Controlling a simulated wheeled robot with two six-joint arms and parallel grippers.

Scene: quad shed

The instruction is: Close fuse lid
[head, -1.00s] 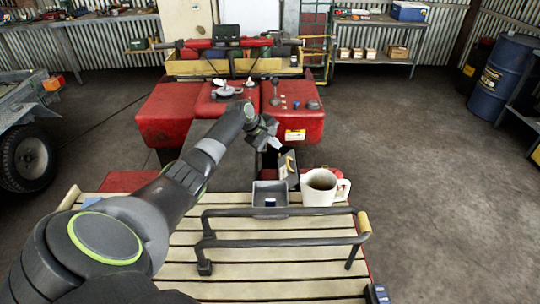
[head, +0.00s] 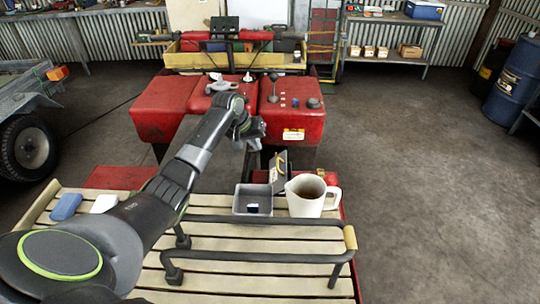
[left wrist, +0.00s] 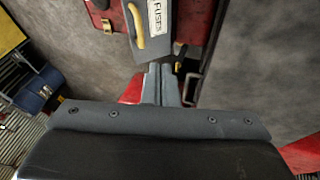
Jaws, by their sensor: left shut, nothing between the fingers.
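The grey fuse box (head: 252,208) sits open on the slatted bench rack, with a small dark blue item inside. Its lid (head: 280,172), with a yellow handle, stands raised at the box's back right. In the left wrist view the lid (left wrist: 180,42) shows its yellow handle and "FUSES" label at the top centre. My left gripper (head: 252,130) is above and behind the box in the head view. In the left wrist view its shut fingers (left wrist: 161,72) point toward the lid's lower edge. I cannot tell whether they touch it. My right gripper is not in view.
A cream mug (head: 308,200) stands close to the right of the box. A dark tubular rail (head: 265,258) crosses the slatted rack (head: 235,285) in front. A blue block (head: 66,206) and a white block (head: 104,203) lie at the left.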

